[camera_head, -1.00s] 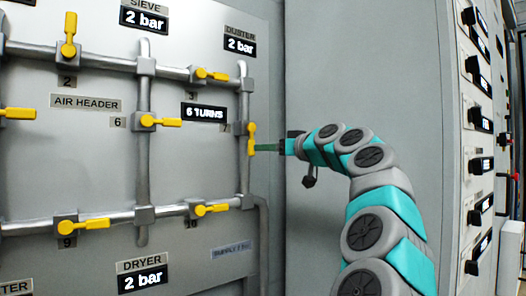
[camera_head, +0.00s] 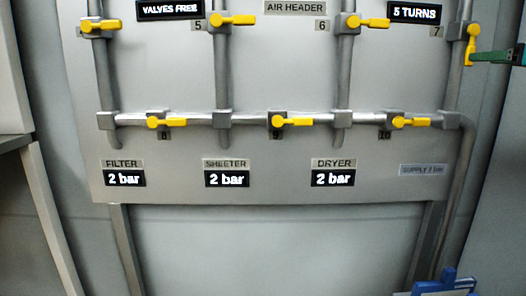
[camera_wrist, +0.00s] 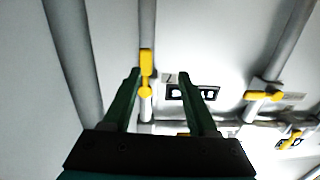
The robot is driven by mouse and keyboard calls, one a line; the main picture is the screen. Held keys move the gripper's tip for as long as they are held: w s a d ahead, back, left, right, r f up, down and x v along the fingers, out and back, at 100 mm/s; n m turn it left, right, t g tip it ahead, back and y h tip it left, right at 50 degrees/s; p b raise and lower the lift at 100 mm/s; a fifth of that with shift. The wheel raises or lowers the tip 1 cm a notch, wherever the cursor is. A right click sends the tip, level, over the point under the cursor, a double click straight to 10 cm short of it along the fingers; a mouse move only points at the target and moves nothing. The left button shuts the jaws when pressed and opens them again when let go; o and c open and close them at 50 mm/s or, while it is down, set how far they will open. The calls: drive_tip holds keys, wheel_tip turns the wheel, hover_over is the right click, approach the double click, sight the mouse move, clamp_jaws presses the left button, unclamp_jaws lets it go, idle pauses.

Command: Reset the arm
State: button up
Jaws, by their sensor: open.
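My gripper (camera_head: 478,57) shows at the right edge of the head view, one green finger pointing left at the yellow handle of valve 7 (camera_head: 472,42). That handle stands up and down along its vertical pipe. In the wrist view my gripper (camera_wrist: 160,73) is open, its two green fingers apart. The yellow handle (camera_wrist: 146,65) shows between them, closer to the left finger. Whether a finger touches it I cannot tell. Most of my arm is out of the head view.
The grey panel (camera_head: 280,180) carries pipes and several yellow valves, such as valve 10 (camera_head: 410,122), with handles lying sideways. A display (camera_head: 416,12) reads 5 TURNS. FILTER, SHEETER and DRYER displays read 2 bar. A blue object (camera_head: 447,284) is at bottom right.

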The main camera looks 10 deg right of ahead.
drive_tip(key=w+a+f+n+g+y+p, duration=0.1)
drive_tip(key=w+a+f+g+y, duration=0.2)
drive_tip(key=a, duration=0.7)
drive_tip(key=w+a+f+n+g+y+p, duration=0.15)
drive_tip(key=a+f, duration=0.25)
drive_tip(key=a, duration=0.6)
drive_tip(key=s+a+f+n+g+y, duration=0.1)
drive_tip(key=s+a+f+g, duration=0.1)
drive_tip(key=a+f, duration=0.55)
drive_tip(key=s+a+f+g, duration=0.2)
drive_tip(key=a+f+g, duration=0.1)
drive_tip(key=a+f, duration=0.5)
drive_tip(key=s+a+f+g+h+p, duration=0.1)
drive_tip(key=s+a+f+g, duration=0.25)
drive_tip(key=s+f, duration=0.35)
drive_tip(key=s+a+f+g+h+p, duration=0.1)
drive_tip(key=s+a+f+g, duration=0.1)
drive_tip(key=s+a+f, duration=0.35)
drive_tip(key=s+d+f+m+g+h+p, duration=0.1)
drive_tip(key=s+d+f+g, duration=0.1)
drive_tip(key=s+f, duration=0.4)
drive_tip(key=s+d+f+m+g+h, duration=0.1)
drive_tip(key=s+f, duration=0.5)
drive_tip(key=s, duration=0.6)
drive_tip(key=shift+s+d+g+p, duration=0.2)
drive_tip(key=shift+d+g+p, duration=0.15)
drive_tip(key=shift+d+g, duration=0.4)
